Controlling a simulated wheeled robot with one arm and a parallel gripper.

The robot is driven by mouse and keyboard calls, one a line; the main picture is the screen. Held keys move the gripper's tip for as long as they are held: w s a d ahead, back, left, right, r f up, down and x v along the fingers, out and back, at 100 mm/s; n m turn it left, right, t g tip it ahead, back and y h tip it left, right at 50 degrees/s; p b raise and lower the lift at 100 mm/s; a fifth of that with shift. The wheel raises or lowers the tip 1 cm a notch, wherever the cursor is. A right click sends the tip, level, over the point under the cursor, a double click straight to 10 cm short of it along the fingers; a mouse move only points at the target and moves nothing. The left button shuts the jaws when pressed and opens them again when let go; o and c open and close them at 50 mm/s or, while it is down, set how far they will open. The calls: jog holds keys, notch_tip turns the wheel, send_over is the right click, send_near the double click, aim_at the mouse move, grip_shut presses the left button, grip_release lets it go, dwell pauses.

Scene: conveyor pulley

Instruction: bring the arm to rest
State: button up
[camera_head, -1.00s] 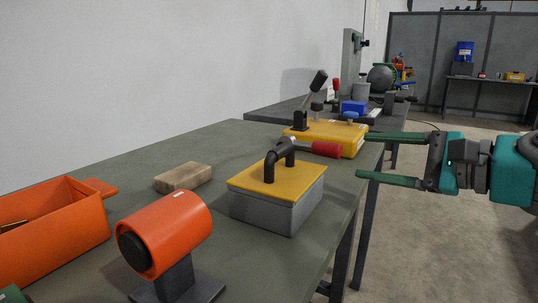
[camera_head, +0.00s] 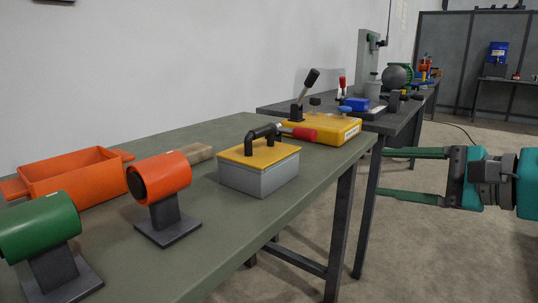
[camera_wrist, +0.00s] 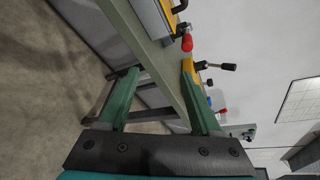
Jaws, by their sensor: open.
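My gripper (camera_head: 415,173) is at the right of the head view, beyond the table's right edge and over the floor. Its two green fingers point left and stand well apart, with nothing between them. The wrist view also shows my gripper (camera_wrist: 160,100), its fingers spread, with the table edge and legs behind them. My teal wrist (camera_head: 528,183) shows at the right edge of the head view.
The green-topped table (camera_head: 240,220) holds a grey box with yellow lid (camera_head: 262,178), a yellow fixture (camera_head: 330,131), an orange roller (camera_head: 160,178), a green roller (camera_head: 38,228), an orange bin (camera_head: 75,180) and a wood block (camera_head: 195,154). Floor (camera_head: 430,250) is free on the right.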

jog(key=s+a+f+n+g+h+p, duration=0.1)
jog(key=s+a+f+n+g, duration=0.25)
jog(key=a+f, duration=0.35)
jog(key=s+a+f+n+g+h+p, duration=0.1)
jog(key=s+a+f+n+g+h, duration=0.2)
jog(key=f, duration=0.5)
jog(key=s+d+f+n+g+h+p, duration=0.1)
jog(key=s+d+f+n+g+h, duration=0.1)
jog(key=s+f, duration=0.4)
jog(key=s+d+f+n+g+h+p, duration=0.1)
jog(key=s+d+f+n+g+h, duration=0.2)
jog(key=s+f+n, duration=0.4)
jog(key=shift+s+f+g+h, duration=0.2)
jog(key=shift+s+g+h, duration=0.1)
jog(key=shift+s+g, duration=0.7)
jog(key=shift+s, duration=0.1)
